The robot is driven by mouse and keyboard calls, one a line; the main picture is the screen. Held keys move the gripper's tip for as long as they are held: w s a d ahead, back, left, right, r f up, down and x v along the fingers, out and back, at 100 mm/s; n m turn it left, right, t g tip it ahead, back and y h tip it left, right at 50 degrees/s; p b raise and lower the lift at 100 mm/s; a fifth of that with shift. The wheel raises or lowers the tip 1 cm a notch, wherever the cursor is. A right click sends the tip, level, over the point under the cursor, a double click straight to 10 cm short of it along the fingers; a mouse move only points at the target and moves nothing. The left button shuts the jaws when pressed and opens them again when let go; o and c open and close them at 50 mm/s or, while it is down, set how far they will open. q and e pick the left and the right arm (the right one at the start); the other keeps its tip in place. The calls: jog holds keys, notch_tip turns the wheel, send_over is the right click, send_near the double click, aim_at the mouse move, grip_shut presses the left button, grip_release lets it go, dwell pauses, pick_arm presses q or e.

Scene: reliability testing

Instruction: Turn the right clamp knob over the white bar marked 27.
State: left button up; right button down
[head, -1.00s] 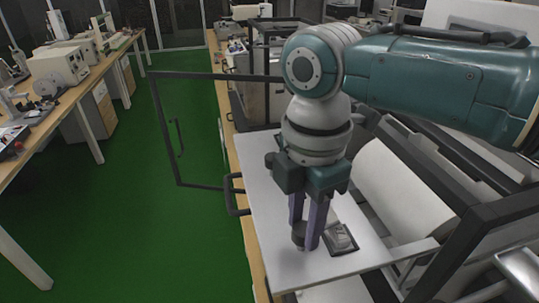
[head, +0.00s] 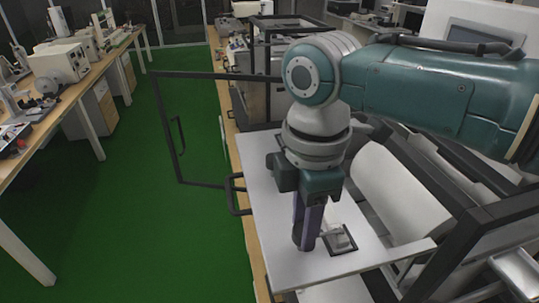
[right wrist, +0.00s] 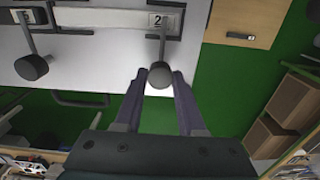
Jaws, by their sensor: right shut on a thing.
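The dark round clamp knob (right wrist: 160,75) sits between the fingertips of my right gripper (right wrist: 155,80) in the right wrist view. Its grey arm runs up to a label (right wrist: 163,20) showing a 2; the rest of the number is covered by that arm. The label is on a pale bar (right wrist: 115,20). In the head view my right gripper (head: 308,242) points down at the white panel (head: 265,185), shut on the knob, which the fingers mostly hide. My left gripper is out of view.
A second dark knob (right wrist: 32,66) hangs on its own arm at the left of the right wrist view. A black-framed open door (head: 180,130) with a handle stands left of the panel. A white roller (head: 395,190) lies to the right. Green floor is clear at left.

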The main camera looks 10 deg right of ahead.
jog(key=c, duration=0.5)
grip_release()
jog(key=shift+r, duration=0.15)
notch_tip(320, 180, up, 10)
jog(key=b, duration=0.2)
